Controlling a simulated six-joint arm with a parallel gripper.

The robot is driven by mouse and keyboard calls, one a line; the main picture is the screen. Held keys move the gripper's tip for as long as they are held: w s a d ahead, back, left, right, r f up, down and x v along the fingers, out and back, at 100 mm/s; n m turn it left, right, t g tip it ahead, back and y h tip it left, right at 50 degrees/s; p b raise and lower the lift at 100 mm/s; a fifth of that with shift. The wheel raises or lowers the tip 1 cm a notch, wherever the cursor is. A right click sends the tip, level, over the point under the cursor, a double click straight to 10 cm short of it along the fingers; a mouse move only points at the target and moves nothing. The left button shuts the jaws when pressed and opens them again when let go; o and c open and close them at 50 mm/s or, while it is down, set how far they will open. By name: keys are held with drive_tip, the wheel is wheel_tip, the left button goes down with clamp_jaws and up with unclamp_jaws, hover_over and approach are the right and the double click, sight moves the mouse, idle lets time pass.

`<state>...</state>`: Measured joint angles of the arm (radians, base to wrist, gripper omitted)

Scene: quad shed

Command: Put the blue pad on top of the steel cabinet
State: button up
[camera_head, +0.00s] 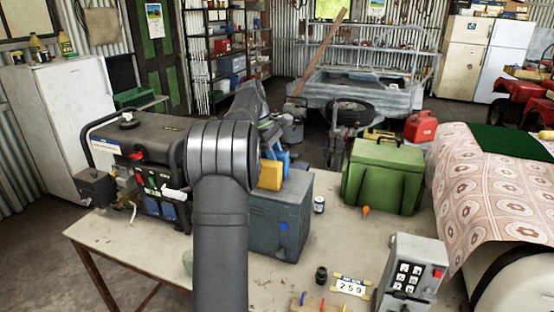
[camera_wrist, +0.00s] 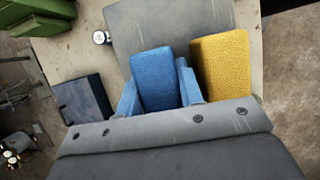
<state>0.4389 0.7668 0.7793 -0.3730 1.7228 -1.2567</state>
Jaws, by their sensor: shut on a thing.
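The blue pad (camera_wrist: 157,72) is between the two light-blue fingers of my gripper (camera_wrist: 158,90) in the wrist view, and the gripper is shut on it. The blue pad also shows in the head view (camera_head: 283,158), partly hidden by my arm. The steel cabinet (camera_head: 288,222) is a blue-grey box on the table. Its grey top (camera_wrist: 160,22) shows beyond the pad in the wrist view. The blue pad is over or at the cabinet top; I cannot tell whether it touches.
A yellow pad (camera_wrist: 222,66) lies close beside the blue pad on the right in the wrist view; it also shows at the cabinet top in the head view (camera_head: 270,174). A generator (camera_head: 135,150), green box (camera_head: 384,178), small can (camera_head: 319,204) and keypad box (camera_head: 408,275) stand around on the table.

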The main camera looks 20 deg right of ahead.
sight(284, 154)
drive_tip(key=o, duration=0.7)
drive_tip(key=shift+f, duration=0.1)
drive_tip(key=shift+c, duration=0.2)
drive_tip(key=shift+v, duration=3.9)
drive_tip(key=shift+s+d, duration=0.1)
drive_tip(key=x, duration=0.7)
drive_tip(key=shift+s+f, duration=0.1)
drive_tip(key=shift+f, duration=0.25)
wheel_tip(284, 154, up, 4)
drive_tip(key=shift+f, duration=0.1)
drive_tip(key=shift+d+r, duration=0.1)
drive_tip(key=shift+r, duration=0.3)
drive_tip(key=shift+s+d+r, duration=0.2)
drive_tip(key=shift+s, duration=0.2)
